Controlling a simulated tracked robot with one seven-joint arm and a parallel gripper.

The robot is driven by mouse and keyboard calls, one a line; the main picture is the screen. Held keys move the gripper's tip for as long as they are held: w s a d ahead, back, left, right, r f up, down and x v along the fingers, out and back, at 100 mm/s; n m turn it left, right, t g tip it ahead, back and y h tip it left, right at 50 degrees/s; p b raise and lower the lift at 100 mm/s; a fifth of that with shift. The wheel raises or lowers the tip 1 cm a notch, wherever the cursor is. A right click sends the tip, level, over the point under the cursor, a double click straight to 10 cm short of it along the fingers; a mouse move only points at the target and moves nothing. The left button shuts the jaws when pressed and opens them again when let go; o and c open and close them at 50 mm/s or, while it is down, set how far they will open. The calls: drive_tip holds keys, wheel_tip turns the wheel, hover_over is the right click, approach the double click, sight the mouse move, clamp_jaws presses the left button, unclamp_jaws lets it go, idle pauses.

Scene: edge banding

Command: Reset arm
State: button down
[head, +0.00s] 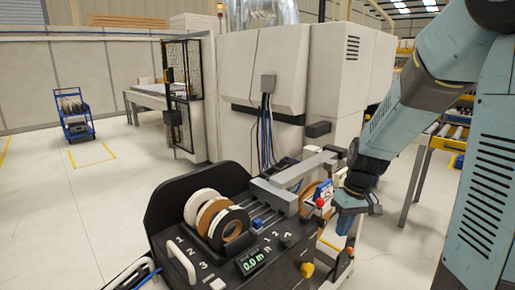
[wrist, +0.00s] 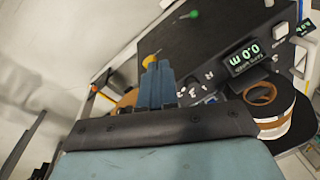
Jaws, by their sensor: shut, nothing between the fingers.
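My gripper (head: 346,224) hangs at the right side of the black edge-banding unit (head: 170,215) in the head view, pointing down. In the wrist view the two blue fingers of my gripper (wrist: 158,72) are together with nothing between them. The unit's black panel lies beyond the fingertips there. The arm comes down from the upper right of the head view. I cannot tell the exact gap between the gripper and the unit's side.
White, brown and black rolls (head: 215,215) stand on the unit, beside a display (head: 253,262) reading 0.0 m. A red knob (head: 320,202) is close to my gripper. A large white machine (head: 265,100) stands behind. A blue cart (head: 76,118) is far left; the left floor is mostly clear.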

drive_tip(key=s+r+m+t+h, duration=0.1)
drive_tip(key=s+r+m+t, duration=0.2)
drive_tip(key=s+r, duration=1.2)
wheel_tip(320, 180, up, 3)
drive_tip(key=t, duration=0.2)
drive_tip(key=shift+d+t+h, duration=0.15)
drive_tip(key=shift+t+h, duration=0.15)
drive_tip(key=shift+h, duration=0.1)
